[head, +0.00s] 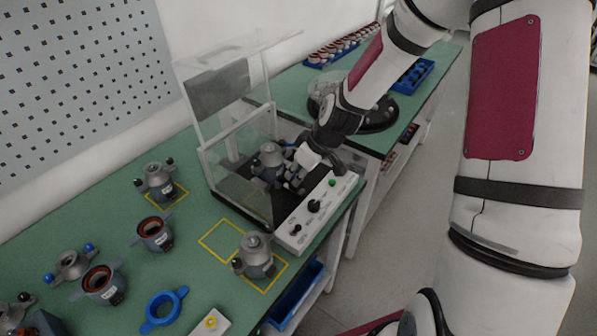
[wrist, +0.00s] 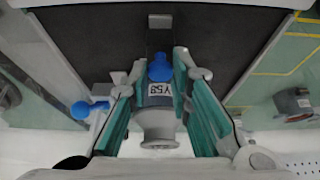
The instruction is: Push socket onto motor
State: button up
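A grey motor (head: 270,163) stands inside the clear-walled test box, on its dark floor. In the wrist view the grey motor (wrist: 158,125) shows below the middle, with a white label and a blue knob (wrist: 160,68). A second blue knob (wrist: 85,108) sticks out at the left. My gripper (head: 303,165) is low in the box, just right of the motor. In the wrist view, my gripper (wrist: 158,64) has its teal fingers spread on either side of the labelled part, with apparent gaps. I cannot pick out the socket; my gripper may hide it.
The clear lid (head: 225,85) stands raised. A white control panel (head: 318,210) with a green button and black knobs lies along the box's front. Another motor (head: 255,258) stands in a yellow square close by. Several other motor parts stand on the green table (head: 195,215) at left.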

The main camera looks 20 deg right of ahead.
dwell(0.4)
jog(key=shift+w+a+b, duration=0.55)
jog(key=shift+w+a, duration=0.15)
jog(key=shift+w, duration=0.2)
jog(key=o, duration=0.6)
jog(key=shift+c, duration=0.2)
jog(key=shift+r, duration=0.1)
jog(key=shift+p+v, duration=2.25)
jog(key=shift+v, duration=0.7)
